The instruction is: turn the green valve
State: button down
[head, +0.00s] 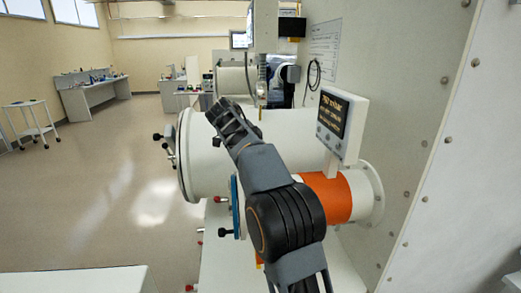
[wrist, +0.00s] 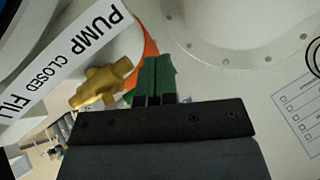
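In the wrist view the green valve handle (wrist: 152,74) stands just past the black bar of my gripper (wrist: 155,99). It is joined to a brass valve body (wrist: 103,84) that shows to its left. The short dark fingers are close together at the foot of the green handle and appear shut on it. The handle covers the fingertips, so the exact contact is hidden. In the head view my own arm reaches up across the white chamber, and neither the gripper nor the green valve can be made out there.
A label (wrist: 60,62) reading PUMP, CLOSED, FILL lies left of the valve. A white bolted flange (wrist: 235,30) is close behind it. In the head view a display (head: 342,122) stands above an orange band (head: 330,198). Open floor (head: 100,190) lies to the left.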

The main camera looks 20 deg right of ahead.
jog(key=shift+d, duration=0.25)
dwell(0.3)
jog(key=w+a+r+p, duration=0.4)
jog(key=w+r+p, duration=0.1)
jog(key=r, duration=0.2)
jog(key=shift+w+r, duration=0.2)
jog(key=shift+r, duration=0.05)
dwell(0.3)
jog(key=shift+s, duration=0.1)
dwell(0.4)
